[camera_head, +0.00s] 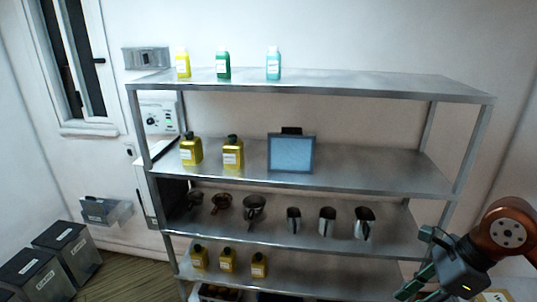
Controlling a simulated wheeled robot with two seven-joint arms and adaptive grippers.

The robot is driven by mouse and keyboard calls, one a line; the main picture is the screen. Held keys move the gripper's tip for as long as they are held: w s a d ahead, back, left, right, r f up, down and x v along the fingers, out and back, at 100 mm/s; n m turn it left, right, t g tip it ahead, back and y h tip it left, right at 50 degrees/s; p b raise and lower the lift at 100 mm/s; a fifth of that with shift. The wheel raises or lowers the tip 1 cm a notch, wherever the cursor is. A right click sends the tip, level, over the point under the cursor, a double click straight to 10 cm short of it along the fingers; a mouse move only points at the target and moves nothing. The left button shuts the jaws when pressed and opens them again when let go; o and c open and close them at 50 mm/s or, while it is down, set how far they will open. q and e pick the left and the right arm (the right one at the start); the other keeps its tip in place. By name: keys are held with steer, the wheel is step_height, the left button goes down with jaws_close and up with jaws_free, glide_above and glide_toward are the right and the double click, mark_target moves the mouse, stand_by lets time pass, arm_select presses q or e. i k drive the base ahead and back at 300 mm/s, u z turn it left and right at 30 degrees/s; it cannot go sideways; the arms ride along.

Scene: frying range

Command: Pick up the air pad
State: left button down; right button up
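A flat, dark-framed pad with a pale blue face (291,154) stands upright on the second shelf from the top, right of two yellow bottles. It is the only pad-like thing in view, and a small dark piece shows above its top edge. My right gripper (418,263) is at the lower right, in front of the shelf's right end. Its fingers look spread apart, with nothing seen between them. It is well below and to the right of the pad, not touching it. My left gripper is not in view.
A metal shelf rack (350,84) fills the middle. Yellow bottles (233,155) stand left of the pad; the shelf to its right is clear. Metal jugs (327,220) and dark cups stand one shelf below. Dark bins (66,248) sit on the floor at left.

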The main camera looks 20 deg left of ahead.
mark_target(291, 150)
steer(key=u, duration=0.45)
steer(key=i, duration=2.15)
